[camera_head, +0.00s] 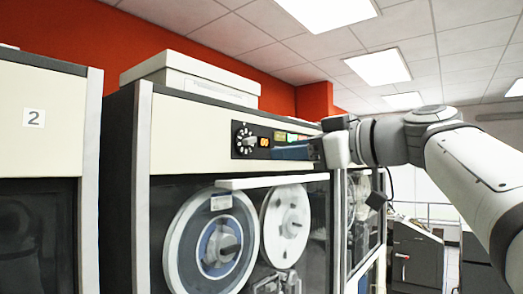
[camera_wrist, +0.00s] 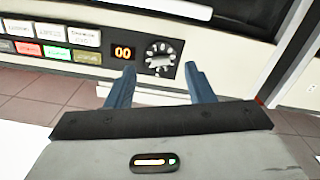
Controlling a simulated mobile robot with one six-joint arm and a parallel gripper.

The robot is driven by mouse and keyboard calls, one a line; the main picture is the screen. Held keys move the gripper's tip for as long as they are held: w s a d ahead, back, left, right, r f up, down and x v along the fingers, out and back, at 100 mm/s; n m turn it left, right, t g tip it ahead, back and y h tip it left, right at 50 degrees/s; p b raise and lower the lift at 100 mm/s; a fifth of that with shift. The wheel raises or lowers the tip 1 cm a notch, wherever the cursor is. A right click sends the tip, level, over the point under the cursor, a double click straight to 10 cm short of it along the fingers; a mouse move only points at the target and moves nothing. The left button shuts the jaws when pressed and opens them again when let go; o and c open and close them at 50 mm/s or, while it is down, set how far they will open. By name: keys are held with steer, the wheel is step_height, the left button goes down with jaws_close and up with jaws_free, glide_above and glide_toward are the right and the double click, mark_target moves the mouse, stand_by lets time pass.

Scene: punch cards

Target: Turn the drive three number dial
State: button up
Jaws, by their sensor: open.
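The number dial (camera_head: 244,138) is a round black knob ringed with white marks on the dark control strip of the tape drive to the right of the one labelled 2. No number label shows on this drive. An orange display (camera_head: 264,142) is beside the dial; in the wrist view it reads 00 (camera_wrist: 123,53). My gripper (camera_head: 276,152) is in front of the strip, to the right of the dial. In the wrist view the dial (camera_wrist: 160,58) appears between the two blue fingers of my open gripper (camera_wrist: 160,68). The fingers look apart from the dial.
Lit buttons (camera_head: 287,137) are on the strip. Tape reels (camera_head: 172,245) are behind glass below, under a pale bar (camera_head: 272,181). A white box (camera_head: 190,80) is on top of the drive. The drive labelled 2 (camera_head: 45,130) stands at left.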

mark_target(253, 143)
steer(key=shift+n+y, duration=0.3)
steer(key=w+a+p, duration=0.1)
steer(key=w+a+r+p, duration=0.1)
steer(key=a, duration=0.1)
steer(key=w+a+p, duration=0.1)
steer(key=a, duration=0.1)
steer(key=shift+w+r, duration=0.3)
steer(key=shift+r, duration=0.05)
steer(key=shift+x, duration=0.75)
steer(key=shift+f, duration=0.15)
